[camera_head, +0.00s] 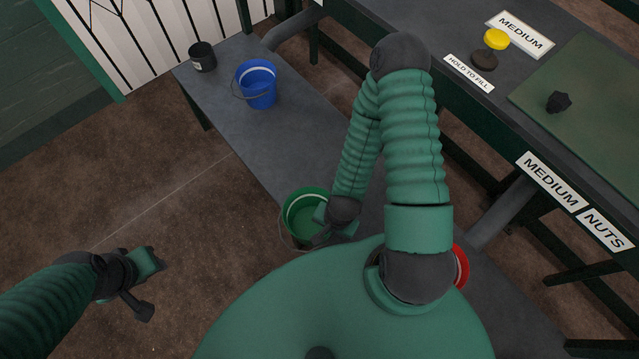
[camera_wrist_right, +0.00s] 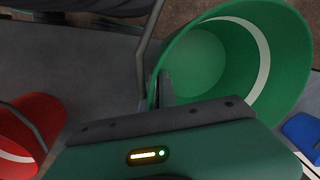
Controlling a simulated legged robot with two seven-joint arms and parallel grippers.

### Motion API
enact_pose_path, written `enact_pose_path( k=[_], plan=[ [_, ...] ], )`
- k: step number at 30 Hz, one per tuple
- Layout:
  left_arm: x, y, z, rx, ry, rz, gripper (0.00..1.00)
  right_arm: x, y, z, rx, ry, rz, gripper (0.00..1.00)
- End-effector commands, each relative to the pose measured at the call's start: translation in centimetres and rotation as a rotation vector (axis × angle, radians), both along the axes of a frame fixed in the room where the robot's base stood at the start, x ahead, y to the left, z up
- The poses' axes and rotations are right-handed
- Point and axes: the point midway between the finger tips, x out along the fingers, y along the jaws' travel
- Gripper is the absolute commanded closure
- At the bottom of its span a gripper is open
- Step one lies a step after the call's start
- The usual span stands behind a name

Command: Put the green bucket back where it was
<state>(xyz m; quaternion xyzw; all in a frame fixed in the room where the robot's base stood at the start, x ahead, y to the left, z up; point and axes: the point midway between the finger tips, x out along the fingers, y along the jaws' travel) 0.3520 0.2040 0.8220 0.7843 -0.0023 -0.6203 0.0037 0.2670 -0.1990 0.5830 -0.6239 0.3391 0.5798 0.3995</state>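The green bucket (camera_head: 303,201) is at the left edge of the grey bench in the head view, its open top showing an empty-looking green inside with a white band. My right gripper (camera_head: 322,234) is at its near right rim. In the right wrist view the bucket (camera_wrist_right: 270,45) fills the upper right, and a dark finger of the right gripper (camera_wrist_right: 166,88) lies against its rim, so the gripper looks shut on it. The other finger is hidden. Whether the bucket touches the bench is unclear. My left gripper (camera_head: 148,282) is away from everything, over the floor; its finger gap is unclear.
On the bench (camera_head: 225,110) stand a blue bucket (camera_head: 260,90) and a black pot (camera_head: 203,58) farther back. A red bucket (camera_head: 461,266) is partly hidden behind my right arm. A dark table (camera_head: 470,110) with labels and a yellow button (camera_head: 496,39) runs along the right.

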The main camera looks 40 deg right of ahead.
Motion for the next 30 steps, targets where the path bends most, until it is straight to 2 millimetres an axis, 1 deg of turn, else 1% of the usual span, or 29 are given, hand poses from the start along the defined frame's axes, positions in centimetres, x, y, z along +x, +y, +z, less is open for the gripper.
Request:
enact_pose_path(
  k=[1, 2, 3, 4, 6, 9, 11, 12, 13, 15, 18, 25, 27, 30],
  plan=[
    [0.0, 0.0, -2.0, 0.0, 0.001, 0.0, 0.66, 1.0, -1.0, -1.2, -0.007, -0.01, -0.006, 1.0],
    [0.0, 0.0, -2.8, 0.0, 0.001, 0.0, 0.66, 1.6, -1.5, -1.5, -0.006, -0.013, -0.005, 1.0],
    [-0.1, 0.0, -4.1, 0.0, 0.002, 0.0, 0.66, 2.2, -2.0, -1.8, -0.008, -0.013, -0.002, 1.0],
    [-0.1, -0.1, -5.0, 0.0, 0.002, 0.0, 0.66, 2.5, -2.3, -2.0, -0.009, -0.01, 0.001, 1.0],
    [-0.1, -0.1, -6.6, 0.0, 0.002, -0.001, 0.66, 3.2, -3.0, -2.1, -0.009, -0.009, 0.001, 1.0],
    [-0.1, -0.1, -8.7, 0.0, 0.002, -0.001, 0.66, 4.0, -3.3, -2.0, -0.004, -0.013, 0.0, 1.0],
    [-0.1, -0.1, -9.5, 0.0, 0.002, -0.001, 0.66, 5.4, -4.4, -1.9, -0.009, -0.011, 0.002, 1.0],
    [0.0, -0.1, -10.2, 0.0, 0.001, -0.001, 0.66, 6.3, -4.9, -1.9, -0.006, -0.014, 0.001, 1.0],
    [-0.1, -0.1, -9.2, 0.0, 0.002, -0.001, 0.66, 6.9, -5.3, -1.1, -0.004, -0.01, 0.0, 1.0],
    [0.0, -0.1, -8.7, 0.0, 0.001, -0.001, 0.66, 8.4, -6.4, -1.0, -0.004, -0.008, 0.0, 1.0],
    [0.0, -0.1, -8.6, 0.0, 0.0, -0.001, 0.66, 10.2, -7.8, -1.3, -0.004, -0.006, 0.002, 1.0],
    [0.0, -0.1, -8.7, 0.0, 0.001, -0.001, 0.66, 12.4, -9.7, -1.7, -0.001, -0.005, 0.002, 1.0],
    [0.0, -0.1, -10.1, 0.0, 0.001, -0.001, 0.66, 12.1, -9.6, -3.8, 0.002, -0.001, -0.001, 1.0],
    [-0.1, -0.1, -10.8, 0.0, 0.002, -0.001, 0.66, 12.2, -9.6, -5.3, 0.001, -0.003, -0.001, 1.0]
  ],
)
